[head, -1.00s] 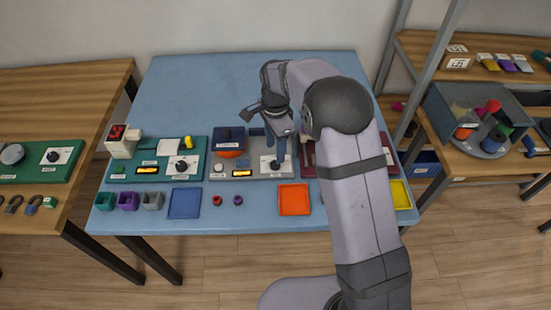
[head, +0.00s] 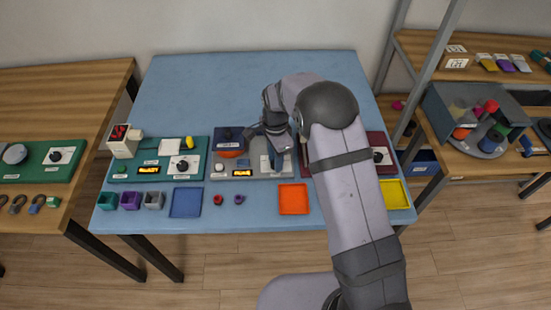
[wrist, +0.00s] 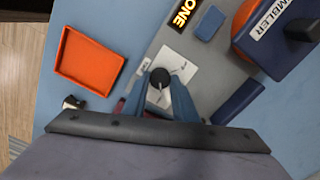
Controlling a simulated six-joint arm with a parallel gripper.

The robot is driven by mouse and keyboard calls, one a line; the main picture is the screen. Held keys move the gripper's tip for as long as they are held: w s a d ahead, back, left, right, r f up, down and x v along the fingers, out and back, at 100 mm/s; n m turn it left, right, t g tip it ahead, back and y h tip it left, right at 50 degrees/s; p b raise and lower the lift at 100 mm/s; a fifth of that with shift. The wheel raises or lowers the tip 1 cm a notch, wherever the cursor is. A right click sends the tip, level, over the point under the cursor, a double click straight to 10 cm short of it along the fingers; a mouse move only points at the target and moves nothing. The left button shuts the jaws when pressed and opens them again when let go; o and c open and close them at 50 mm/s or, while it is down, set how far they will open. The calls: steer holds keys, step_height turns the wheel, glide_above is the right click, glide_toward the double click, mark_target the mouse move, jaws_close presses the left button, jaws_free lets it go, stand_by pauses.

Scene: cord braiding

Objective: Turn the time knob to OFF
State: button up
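The grey station (head: 240,173) in the middle of the blue table carries a dial on a white plate (wrist: 182,66). The black knob (wrist: 159,78) stands on this plate in the wrist view; the plate's small print is unreadable. My gripper (wrist: 161,75) points down at the knob, with one blue finger on each side of it. The fingers look open, with slight gaps beside the knob; contact is hard to judge. A lit display (wrist: 187,14) shows letters ending in "ONE".
An orange tray (head: 293,199) lies in front of the station. A blue box labelled as a tumbler (wrist: 285,50) is on the station. A green station (head: 130,172) stands to the left and a dark red one (head: 377,140) to the right, partly behind my arm. The table's back is clear.

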steer(key=shift+c, duration=0.8)
steer(key=n, duration=0.5)
steer(key=shift+n, duration=0.3)
steer(key=n, duration=0.5)
steer(key=shift+b, duration=0.35)
steer(key=n, duration=0.5)
steer(key=shift+n, duration=0.4)
steer(key=n, duration=0.5)
steer(key=shift+a, duration=0.1)
steer(key=shift+n, duration=0.4)
